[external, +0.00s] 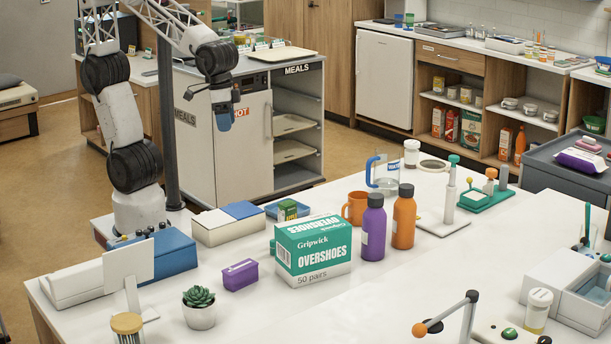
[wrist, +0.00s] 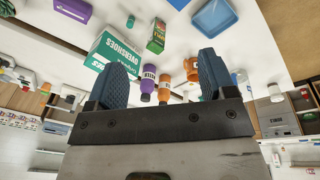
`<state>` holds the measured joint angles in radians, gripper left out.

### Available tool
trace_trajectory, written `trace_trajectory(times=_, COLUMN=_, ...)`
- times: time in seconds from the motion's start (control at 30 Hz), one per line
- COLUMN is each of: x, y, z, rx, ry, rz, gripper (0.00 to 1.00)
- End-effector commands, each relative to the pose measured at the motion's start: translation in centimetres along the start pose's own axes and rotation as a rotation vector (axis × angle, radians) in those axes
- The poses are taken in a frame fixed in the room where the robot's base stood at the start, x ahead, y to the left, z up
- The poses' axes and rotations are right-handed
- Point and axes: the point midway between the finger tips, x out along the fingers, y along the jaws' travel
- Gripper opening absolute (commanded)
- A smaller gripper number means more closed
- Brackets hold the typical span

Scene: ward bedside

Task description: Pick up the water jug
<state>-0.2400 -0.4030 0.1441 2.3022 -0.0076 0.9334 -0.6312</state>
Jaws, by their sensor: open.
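The water jug (external: 384,172) is clear with a blue handle on its left side. It stands upright on the white table in the external view, behind the orange mug (external: 355,208) and the bottles. My gripper (external: 222,122) is raised high to the left of the jug, well apart from it, over the far left of the table. In the wrist view my gripper's (wrist: 162,62) two blue fingers are spread wide with nothing between them. A bluish clear shape beside the right finger there may be the jug; I cannot tell.
A purple bottle (external: 373,228) and an orange bottle (external: 403,217) stand in front of the jug. The overshoes box (external: 312,252) is left of them, with a blue tray (external: 271,212) behind. A white jar (external: 411,153) stands close behind the jug. The table's front centre is clear.

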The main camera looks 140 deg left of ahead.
Motion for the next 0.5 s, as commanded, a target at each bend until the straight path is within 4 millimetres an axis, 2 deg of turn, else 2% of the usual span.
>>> trace_trajectory(times=0.03, x=0.4, y=-0.1, z=-1.7, rx=-0.074, ry=-0.004, rz=-0.008, gripper=0.77)
trace_trajectory(times=0.27, x=1.9, y=-1.1, z=-9.1, rx=-0.433, ry=-0.011, rz=-0.039, gripper=0.77)
trace_trajectory(times=0.5, x=4.2, y=-3.6, z=-16.9, rx=-0.807, ry=-0.012, rz=-0.071, gripper=0.77)
